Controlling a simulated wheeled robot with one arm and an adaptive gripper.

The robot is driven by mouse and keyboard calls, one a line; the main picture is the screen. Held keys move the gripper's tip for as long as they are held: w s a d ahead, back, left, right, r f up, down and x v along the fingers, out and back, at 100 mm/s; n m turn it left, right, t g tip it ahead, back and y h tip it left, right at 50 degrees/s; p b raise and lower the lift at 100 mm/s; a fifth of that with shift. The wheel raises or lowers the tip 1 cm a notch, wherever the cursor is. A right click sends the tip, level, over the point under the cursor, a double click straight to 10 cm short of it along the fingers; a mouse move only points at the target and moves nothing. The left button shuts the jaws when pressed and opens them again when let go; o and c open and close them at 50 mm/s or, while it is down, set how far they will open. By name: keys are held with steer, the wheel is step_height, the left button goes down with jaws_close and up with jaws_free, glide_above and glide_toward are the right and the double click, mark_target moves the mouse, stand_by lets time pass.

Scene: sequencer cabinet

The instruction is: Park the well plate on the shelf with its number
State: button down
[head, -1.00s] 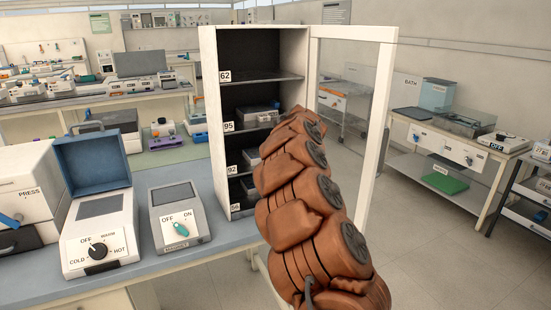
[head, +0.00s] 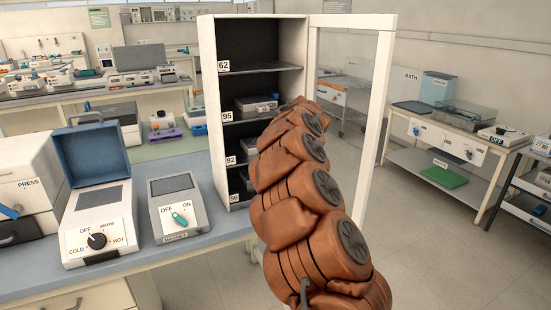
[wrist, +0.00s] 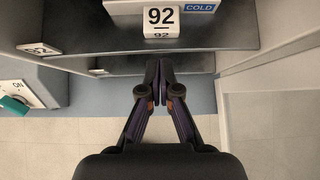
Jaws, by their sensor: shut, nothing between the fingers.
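A white block labelled 92 (wrist: 161,20), with a blue COLD sticker beside it, sits on a dark shelf (wrist: 225,38) in the wrist view. It looks like the front of the well plate; its top is cut off. My gripper (wrist: 161,64) is shut and empty, below and in front of this label, apart from it. In the head view the tall open cabinet (head: 206,60) has shelves tagged 62, 95, 92 and a lowest one that reads about 58. My arm hides the gripper and part of the lower shelves there. The shelf tag in the wrist view (wrist: 39,49) is too slanted to read.
A grey device (head: 257,104) sits on the 95 shelf; the 62 shelf is empty. The cabinet's framed door (head: 381,110) stands open at the right. A magnet unit (head: 178,210) and a hot-cold unit (head: 98,230) stand on the bench at left.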

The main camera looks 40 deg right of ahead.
steer(key=b+v, duration=0.1)
steer(key=v, duration=0.9)
steer(key=shift+s+b, duration=0.25)
steer(key=shift+b, duration=0.1)
steer(key=shift+r, duration=0.1)
